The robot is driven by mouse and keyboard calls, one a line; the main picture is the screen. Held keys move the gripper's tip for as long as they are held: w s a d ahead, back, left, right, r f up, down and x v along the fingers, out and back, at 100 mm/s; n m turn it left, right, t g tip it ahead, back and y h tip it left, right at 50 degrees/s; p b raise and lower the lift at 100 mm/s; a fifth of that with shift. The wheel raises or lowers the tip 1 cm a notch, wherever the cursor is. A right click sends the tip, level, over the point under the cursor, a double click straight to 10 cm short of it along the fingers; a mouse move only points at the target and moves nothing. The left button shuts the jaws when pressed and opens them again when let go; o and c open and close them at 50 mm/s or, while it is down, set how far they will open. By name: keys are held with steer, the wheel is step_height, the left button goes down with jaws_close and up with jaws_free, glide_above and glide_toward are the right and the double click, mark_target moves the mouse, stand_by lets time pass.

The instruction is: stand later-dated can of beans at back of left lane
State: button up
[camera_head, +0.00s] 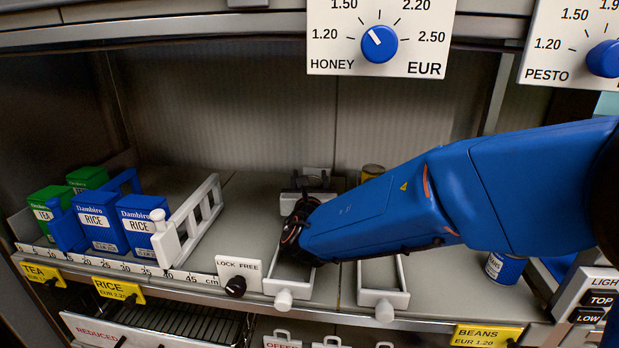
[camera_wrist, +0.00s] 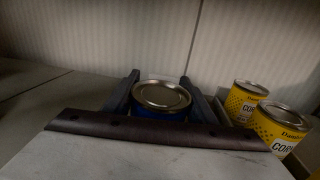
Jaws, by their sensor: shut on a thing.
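My gripper (camera_head: 308,192) reaches into the shelf from the right, toward the back of the left white-framed lane (camera_head: 283,298). In the wrist view my gripper (camera_wrist: 162,98) has its dark fingers on both sides of a blue can (camera_wrist: 160,112) with a silver lid, and is shut on it. Its label and date are hidden. In the head view my arm hides this can. I cannot tell whether its base touches the shelf. Another blue can (camera_head: 505,267) stands at the right front of the shelf, its print too small to read. The right white-framed lane (camera_head: 384,298) looks empty at its front.
Yellow corn cans (camera_wrist: 245,103) stand right of my gripper; a can top (camera_head: 373,170) shows behind my arm. Blue rice boxes (camera_head: 100,222), green tea boxes (camera_head: 45,208) and a white rail divider (camera_head: 195,222) stand left. A honey price dial (camera_head: 378,44) hangs above. A beans tag (camera_head: 487,336) is at the front edge.

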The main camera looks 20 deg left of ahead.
steer(key=shift+f, duration=0.45)
stand_by(0.4)
steer(key=o, duration=1.3)
step_height(320, 180, up, 10)
